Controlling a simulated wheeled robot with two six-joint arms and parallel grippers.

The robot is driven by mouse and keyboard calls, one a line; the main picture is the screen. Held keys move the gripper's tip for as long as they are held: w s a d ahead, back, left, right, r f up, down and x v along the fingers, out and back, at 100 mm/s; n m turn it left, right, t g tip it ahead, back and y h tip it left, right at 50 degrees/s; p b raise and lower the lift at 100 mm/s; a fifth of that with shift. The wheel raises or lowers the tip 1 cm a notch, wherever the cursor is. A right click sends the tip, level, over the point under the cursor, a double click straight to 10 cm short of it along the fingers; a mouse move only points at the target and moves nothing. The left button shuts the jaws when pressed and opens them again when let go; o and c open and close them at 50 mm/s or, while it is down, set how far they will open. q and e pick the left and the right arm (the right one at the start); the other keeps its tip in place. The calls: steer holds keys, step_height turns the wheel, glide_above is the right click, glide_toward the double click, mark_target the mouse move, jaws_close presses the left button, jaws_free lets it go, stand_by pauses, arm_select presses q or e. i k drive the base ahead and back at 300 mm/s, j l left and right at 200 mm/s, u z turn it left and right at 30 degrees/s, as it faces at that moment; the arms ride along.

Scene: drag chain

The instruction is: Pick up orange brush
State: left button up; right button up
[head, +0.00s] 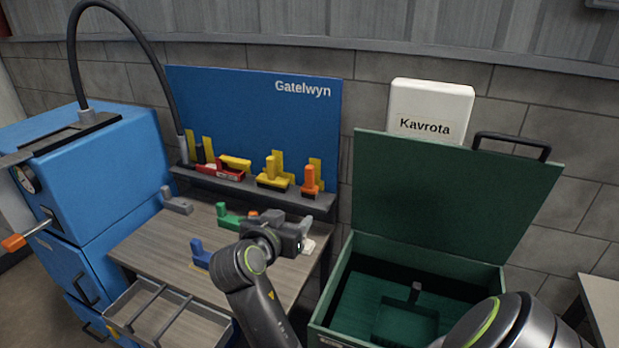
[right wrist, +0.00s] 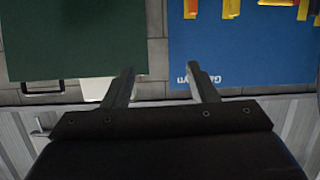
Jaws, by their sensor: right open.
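The orange brush (head: 310,179) stands upright at the right end of the grey shelf below the blue board, with a dark base under it. My right gripper (head: 292,234) is over the wooden table, in front of and below the shelf, apart from the brush. In the right wrist view its two fingers (right wrist: 162,80) are spread with nothing between them. That view is upside down; an orange strip (right wrist: 190,9) shows at its top edge, but I cannot tell if it is the brush. My left gripper is not in view.
A yellow brush (head: 271,175) and a red tray (head: 222,170) share the shelf (head: 250,190). Green (head: 230,217), blue (head: 200,253) and grey (head: 176,202) objects lie on the table. An open green case (head: 440,205) stands at right. A blue machine (head: 95,165) stands left.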

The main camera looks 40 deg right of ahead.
mark_target(308, 191)
steer(key=i+l, duration=0.75)
